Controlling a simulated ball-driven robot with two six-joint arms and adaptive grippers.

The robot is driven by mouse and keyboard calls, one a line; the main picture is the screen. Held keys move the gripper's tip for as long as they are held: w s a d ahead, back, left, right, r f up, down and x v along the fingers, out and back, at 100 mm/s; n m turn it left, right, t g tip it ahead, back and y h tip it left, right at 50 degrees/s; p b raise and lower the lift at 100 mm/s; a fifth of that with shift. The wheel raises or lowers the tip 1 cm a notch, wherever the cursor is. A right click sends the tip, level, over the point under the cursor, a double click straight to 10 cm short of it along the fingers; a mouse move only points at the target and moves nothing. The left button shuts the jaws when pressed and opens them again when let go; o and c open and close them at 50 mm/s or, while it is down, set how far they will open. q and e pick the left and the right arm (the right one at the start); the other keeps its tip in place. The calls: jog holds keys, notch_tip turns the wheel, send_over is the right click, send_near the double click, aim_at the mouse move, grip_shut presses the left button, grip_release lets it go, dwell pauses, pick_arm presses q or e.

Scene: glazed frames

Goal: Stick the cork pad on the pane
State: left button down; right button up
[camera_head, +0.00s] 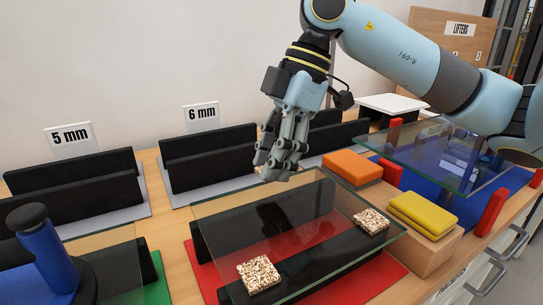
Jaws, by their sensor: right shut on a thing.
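The glass pane (330,205) lies flat on dark supports above a red mat. One speckled cork pad (258,274) sits on its near left corner and another cork pad (371,221) on its right corner. My right gripper (276,170) points down over the pane's far edge, near the far corner. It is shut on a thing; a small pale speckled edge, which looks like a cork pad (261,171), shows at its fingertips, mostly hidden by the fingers. I cannot tell whether that piece touches the glass. My left gripper is not in view.
Black racks labelled 5 mm (70,138) and 6 mm (202,115) stand behind. A blue lifter (43,248) with a black knob stands at left. Orange block (352,168), yellow pads (423,213) on a wooden block, and another pane (425,150) between red posts are at right.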

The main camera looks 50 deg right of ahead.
jog(key=shift+f, duration=0.1)
jog(key=shift+f+b, duration=0.8)
jog(key=shift+f, duration=0.25)
jog(key=shift+f, duration=0.2)
jog(key=shift+f+b, duration=0.25)
jog(key=shift+b, duration=0.05)
jog(key=o, duration=0.7)
jog(key=shift+o, duration=0.2)
jog(key=shift+r, duration=0.1)
